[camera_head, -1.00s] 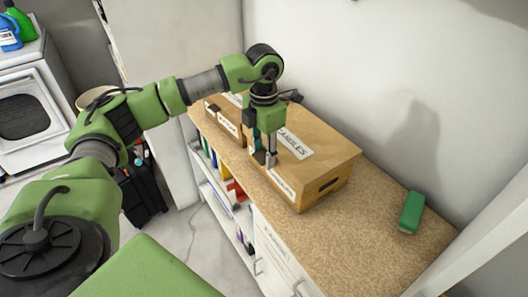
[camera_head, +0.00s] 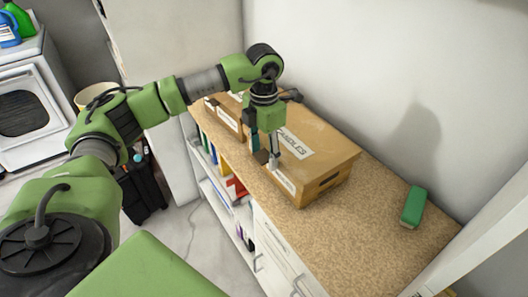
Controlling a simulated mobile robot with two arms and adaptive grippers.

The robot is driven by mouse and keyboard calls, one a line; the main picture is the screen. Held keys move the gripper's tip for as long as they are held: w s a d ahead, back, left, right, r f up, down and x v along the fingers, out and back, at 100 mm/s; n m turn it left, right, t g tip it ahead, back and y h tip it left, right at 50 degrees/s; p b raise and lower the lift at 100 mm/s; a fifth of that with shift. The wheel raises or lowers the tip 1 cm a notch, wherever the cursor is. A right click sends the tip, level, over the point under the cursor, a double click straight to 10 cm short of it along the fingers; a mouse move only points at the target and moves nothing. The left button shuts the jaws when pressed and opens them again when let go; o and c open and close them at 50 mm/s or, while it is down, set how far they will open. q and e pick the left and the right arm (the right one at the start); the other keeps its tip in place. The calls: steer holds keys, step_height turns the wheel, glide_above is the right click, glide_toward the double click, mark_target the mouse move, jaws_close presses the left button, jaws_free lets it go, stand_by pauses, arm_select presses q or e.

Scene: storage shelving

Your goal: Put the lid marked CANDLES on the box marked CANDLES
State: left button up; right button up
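A brown cardboard box (camera_head: 319,190) with a label on its near side stands on the speckled counter. A matching brown lid (camera_head: 325,144) with a white label reading CANDLES lies over the top of the box, and I see no clear gap between them. My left gripper (camera_head: 267,158) points down at the lid's near-left edge, close to the label. Its two fingertips show a little apart at that edge, but whether they grip it is not clear. The gripper covers the lid's left part. My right gripper is not in view.
Another brown labelled box (camera_head: 225,119) stands on the counter (camera_head: 355,225) behind my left gripper. A green object (camera_head: 413,207) lies at the right. The counter's front part is clear. The wall borders the back, and open shelves and drawers lie below.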

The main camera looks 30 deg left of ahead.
arm_select(q)
steer(key=shift+r, duration=0.1)
step_height(320, 180, up, 12)
stand_by(0.5)
stand_by(0.4)
